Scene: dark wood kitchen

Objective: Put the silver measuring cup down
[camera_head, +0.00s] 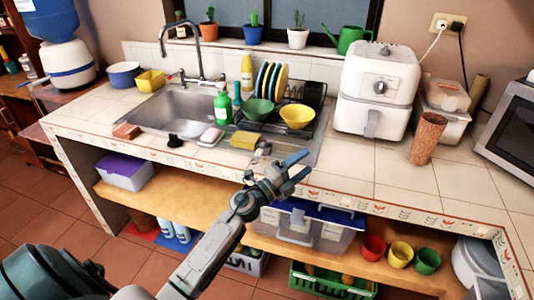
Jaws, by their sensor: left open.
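My left gripper (301,165) reaches up from the bottom of the head view, over the front edge of the counter. Its two bluish fingers are spread apart, with nothing visible between them. A small silvery shape (263,148) shows on the counter just behind and left of the gripper, beside the yellow sponge (244,140). It may be the silver measuring cup, but it is too small and partly hidden to be sure. My right gripper is not in view.
The sink (180,108) and a rack with yellow bowl (297,116) and green bowl (259,109) lie behind. A white air fryer (376,88) and brown cylinder (427,138) stand right. The tiled counter front right of the gripper (350,170) is clear.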

